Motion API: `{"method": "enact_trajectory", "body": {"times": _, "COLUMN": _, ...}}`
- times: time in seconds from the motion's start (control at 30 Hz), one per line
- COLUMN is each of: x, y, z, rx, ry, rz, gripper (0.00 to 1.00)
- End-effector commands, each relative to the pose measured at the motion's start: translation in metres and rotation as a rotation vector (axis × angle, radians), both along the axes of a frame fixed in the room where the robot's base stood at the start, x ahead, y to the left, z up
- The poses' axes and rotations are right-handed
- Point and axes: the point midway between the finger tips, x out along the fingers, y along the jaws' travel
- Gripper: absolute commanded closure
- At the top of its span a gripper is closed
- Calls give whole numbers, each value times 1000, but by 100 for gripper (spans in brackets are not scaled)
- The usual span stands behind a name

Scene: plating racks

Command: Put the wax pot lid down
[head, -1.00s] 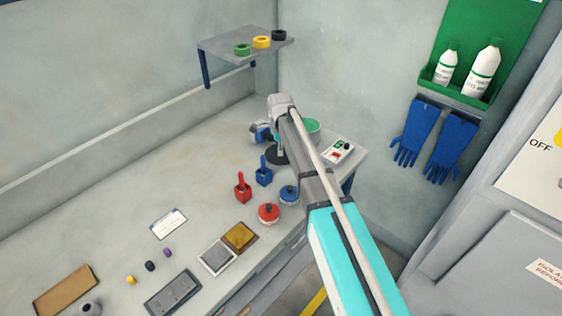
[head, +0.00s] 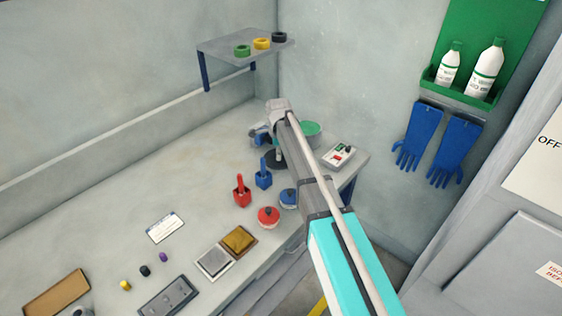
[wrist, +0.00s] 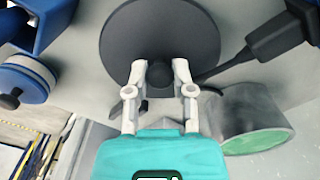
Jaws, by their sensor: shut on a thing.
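The wax pot lid is a dark grey round disc (wrist: 160,28) with a black knob. My gripper (wrist: 159,80) is shut on the knob in the wrist view. In the head view the lid (head: 272,161) shows beside the end of my arm, over the bench's far right part; whether it touches the bench cannot be told. The open pot with green contents (wrist: 252,127) is to the lid's lower right in the wrist view. In the head view the green pot (head: 312,128) is partly hidden by my arm.
A blue holder (head: 263,178), a red holder (head: 242,194), and red (head: 268,217) and blue (head: 288,197) lidded pots stand nearby. A switch box (head: 341,154) sits near the right edge. A dark tool (wrist: 280,38) is close to the lid.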

Motion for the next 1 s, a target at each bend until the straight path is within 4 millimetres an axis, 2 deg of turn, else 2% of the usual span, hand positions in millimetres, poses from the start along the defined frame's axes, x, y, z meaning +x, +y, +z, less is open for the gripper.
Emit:
{"method": "enact_trajectory", "body": {"times": 0.1, "x": -1, "y": 0, "z": -15, "rx": 0, "ry": 0, "rz": 0, "gripper": 100}}
{"method": "enact_trajectory", "body": {"times": 0.3, "x": -1, "y": 0, "z": -28, "rx": 0, "ry": 0, "rz": 0, "gripper": 100}}
{"method": "enact_trajectory", "body": {"times": 0.9, "x": -1, "y": 0, "z": -33, "rx": 0, "ry": 0, "rz": 0, "gripper": 100}}
{"method": "enact_trajectory", "body": {"times": 0.93, "x": -1, "y": 0, "z": -32, "rx": 0, "ry": 0, "rz": 0, "gripper": 65}}
{"method": "enact_trajectory", "body": {"times": 1.0, "x": -1, "y": 0, "z": -32, "rx": 0, "ry": 0, "rz": 0, "gripper": 52}}
